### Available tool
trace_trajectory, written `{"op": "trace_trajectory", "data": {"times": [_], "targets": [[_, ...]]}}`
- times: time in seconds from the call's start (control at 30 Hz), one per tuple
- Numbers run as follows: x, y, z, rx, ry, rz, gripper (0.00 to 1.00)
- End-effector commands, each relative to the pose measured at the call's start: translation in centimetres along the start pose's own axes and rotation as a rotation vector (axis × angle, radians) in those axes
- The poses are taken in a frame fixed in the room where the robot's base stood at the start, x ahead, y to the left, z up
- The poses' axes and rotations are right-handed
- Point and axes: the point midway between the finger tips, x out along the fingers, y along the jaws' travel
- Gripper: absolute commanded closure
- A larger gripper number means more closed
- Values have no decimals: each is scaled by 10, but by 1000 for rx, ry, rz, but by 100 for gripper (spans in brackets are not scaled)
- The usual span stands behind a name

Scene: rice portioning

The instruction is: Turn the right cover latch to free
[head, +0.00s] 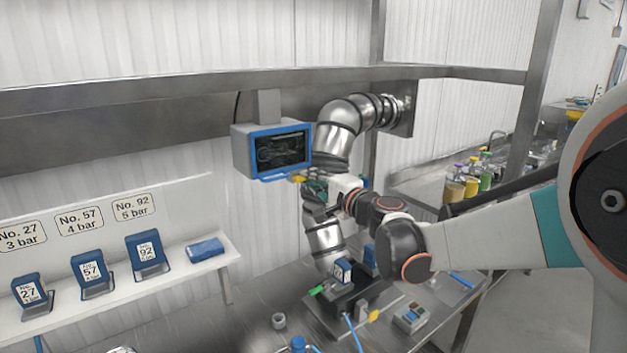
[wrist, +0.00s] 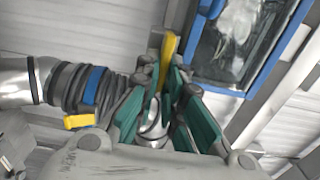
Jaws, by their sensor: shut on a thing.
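My gripper (head: 313,187) is raised at the steel pipe's middle section, just below the screen. In the wrist view my gripper (wrist: 166,85) has its green pads closed around a yellow latch lever (wrist: 168,47), which sticks out past the fingertips. In the head view a yellow tip (head: 297,179) shows just left of the fingers. A second yellow latch (wrist: 79,121), with a blue part above it, sits on the dark ribbed collar at the left of the wrist view, apart from the fingers. The latch's base is hidden by the fingers.
A blue-framed screen (head: 281,150) hangs close to the gripper and fills the wrist view's upper right. The steel pipe (head: 338,135) curves above. Below, a bench holds a dark fixture (head: 345,310) with a blue block. A shelf with numbered blue blocks stands at left.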

Motion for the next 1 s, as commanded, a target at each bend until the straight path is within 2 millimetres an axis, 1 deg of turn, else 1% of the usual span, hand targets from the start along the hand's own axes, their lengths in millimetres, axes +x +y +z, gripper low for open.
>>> {"op": "trace_trajectory", "data": {"times": [0.37,0.4,0.47,0.5,0.83,0.93,1.0], "targets": [[-1,1,0,5,1,0,100],[-1,1,0,5,1,0,89],[-1,1,0,4,1,0,76],[0,1,0,4,1,0,72],[-1,0,0,4,1,0,72],[-7,0,0,4,1,0,72],[-16,0,0,4,2,0,72]]}}
